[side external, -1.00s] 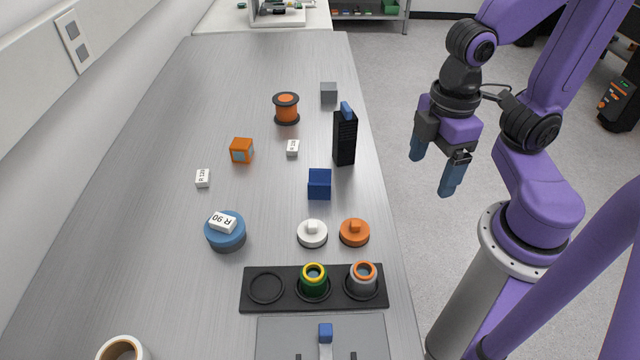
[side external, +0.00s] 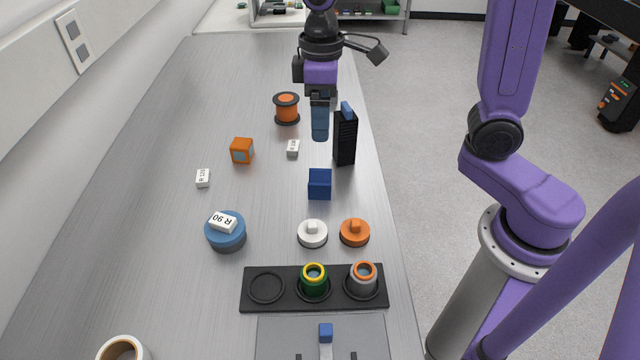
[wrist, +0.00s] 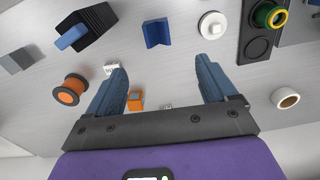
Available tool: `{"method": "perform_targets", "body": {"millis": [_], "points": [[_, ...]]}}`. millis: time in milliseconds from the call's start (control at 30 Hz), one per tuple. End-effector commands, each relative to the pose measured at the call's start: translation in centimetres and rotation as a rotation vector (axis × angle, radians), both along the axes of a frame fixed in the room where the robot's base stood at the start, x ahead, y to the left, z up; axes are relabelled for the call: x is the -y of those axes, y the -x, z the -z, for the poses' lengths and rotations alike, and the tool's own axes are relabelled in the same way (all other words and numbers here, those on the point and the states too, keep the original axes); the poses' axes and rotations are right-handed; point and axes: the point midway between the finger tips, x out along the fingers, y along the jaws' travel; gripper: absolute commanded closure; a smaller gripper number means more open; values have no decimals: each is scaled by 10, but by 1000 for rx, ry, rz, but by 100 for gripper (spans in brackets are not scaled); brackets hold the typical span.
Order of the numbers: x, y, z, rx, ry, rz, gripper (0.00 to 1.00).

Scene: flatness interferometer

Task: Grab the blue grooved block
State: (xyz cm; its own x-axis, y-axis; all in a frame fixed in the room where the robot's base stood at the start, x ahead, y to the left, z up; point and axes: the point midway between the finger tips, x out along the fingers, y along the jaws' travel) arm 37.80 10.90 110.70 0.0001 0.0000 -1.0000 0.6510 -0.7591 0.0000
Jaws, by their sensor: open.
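The blue grooved block (side external: 319,184) sits on the metal bench, between the black upright box and the white knobbed disc. In the wrist view the block (wrist: 157,33) lies ahead of the fingertips, near the top middle, with a step or groove in its shape. My gripper (side external: 320,138) is above the bench, beyond the block in the side view and apart from it. In the wrist view its two blue fingers (wrist: 160,62) are spread wide with nothing held between them.
A black upright box (side external: 345,138) with a blue top stands close to my gripper's right. An orange spool (side external: 286,108), orange cube (side external: 241,150), white disc (side external: 312,234), orange disc (side external: 354,232) and a black ring rack (side external: 266,306) stand around.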

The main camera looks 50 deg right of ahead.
Motion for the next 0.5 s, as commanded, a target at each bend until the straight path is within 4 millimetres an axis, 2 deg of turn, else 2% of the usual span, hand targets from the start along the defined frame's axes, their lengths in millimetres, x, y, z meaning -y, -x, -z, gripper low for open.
{"method": "perform_targets", "body": {"millis": [167,500], "points": [[1,-4,11,-4,2,8,15],[1,-3,73,-7,4,6,15]]}}
